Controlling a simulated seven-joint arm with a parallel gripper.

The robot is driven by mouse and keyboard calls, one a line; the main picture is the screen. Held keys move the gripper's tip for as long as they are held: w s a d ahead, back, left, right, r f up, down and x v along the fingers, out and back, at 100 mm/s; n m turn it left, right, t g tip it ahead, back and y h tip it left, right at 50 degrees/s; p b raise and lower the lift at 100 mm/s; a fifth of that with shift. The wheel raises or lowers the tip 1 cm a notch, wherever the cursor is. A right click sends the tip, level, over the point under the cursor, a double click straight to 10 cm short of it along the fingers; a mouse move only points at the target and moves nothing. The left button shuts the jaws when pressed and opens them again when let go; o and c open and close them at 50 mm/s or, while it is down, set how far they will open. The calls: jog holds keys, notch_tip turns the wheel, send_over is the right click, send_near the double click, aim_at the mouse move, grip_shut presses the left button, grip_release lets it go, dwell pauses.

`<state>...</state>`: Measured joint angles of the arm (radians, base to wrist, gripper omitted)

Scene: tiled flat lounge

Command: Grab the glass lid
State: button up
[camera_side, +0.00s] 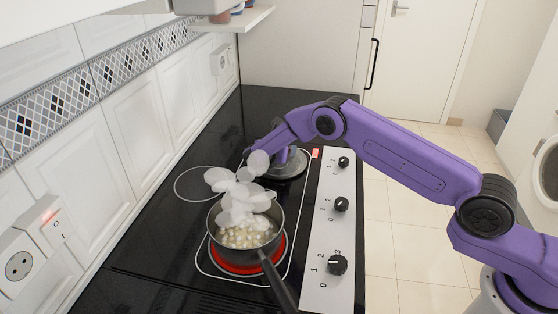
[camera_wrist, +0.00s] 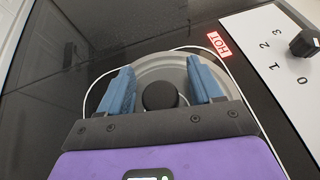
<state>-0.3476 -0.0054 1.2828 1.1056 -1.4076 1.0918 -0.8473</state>
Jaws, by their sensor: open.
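The glass lid (camera_wrist: 148,70) lies on the far part of the black stove top, a round grey disc with a dark knob (camera_wrist: 160,96) at its middle. The lid also shows in the side view (camera_side: 291,168), partly hidden by my arm. My gripper (camera_wrist: 161,82) is open, with its two blue fingers on either side of the knob and apart from it. In the side view my gripper (camera_side: 282,156) is over the lid, partly covered by the arm and steam. I cannot tell its exact height above the lid.
A steaming pot (camera_side: 247,244) with pale pieces in it stands on a glowing red burner (camera_side: 224,258), nearer the side camera. Its handle (camera_side: 279,285) points toward the front. A control panel with knobs (camera_side: 337,265) runs along the right, and a tiled wall (camera_side: 100,78) is at left.

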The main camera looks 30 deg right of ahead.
grip_shut()
jog(key=shift+r, duration=0.2)
